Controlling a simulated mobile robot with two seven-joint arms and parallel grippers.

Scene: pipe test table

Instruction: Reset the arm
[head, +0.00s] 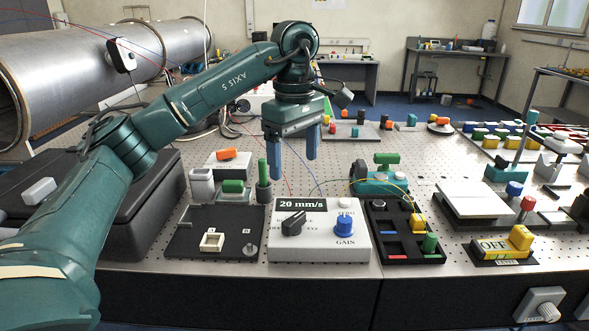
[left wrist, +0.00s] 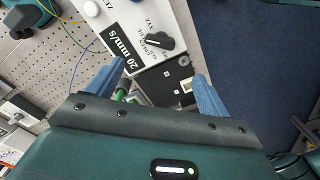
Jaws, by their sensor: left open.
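My left arm (head: 205,95) comes in from the left in the head view, bends at a raised elbow joint and points its gripper down. The left gripper (head: 292,165) has two blue fingers spread apart with nothing between them. It hangs above the table, behind and above the white control box (head: 320,232) marked 20 mm/s. In the left wrist view the open blue fingers (left wrist: 160,88) frame part of the box (left wrist: 140,32) and a dark tray (left wrist: 178,85) beside it. My right gripper is not in view.
A black tray (head: 185,245) with a white square part lies left of the box. A compartment tray (head: 390,250) with coloured pieces lies right. A green upright cylinder (head: 263,172) stands close to the left gripper. A large metal pipe (head: 85,75) lies at the back left.

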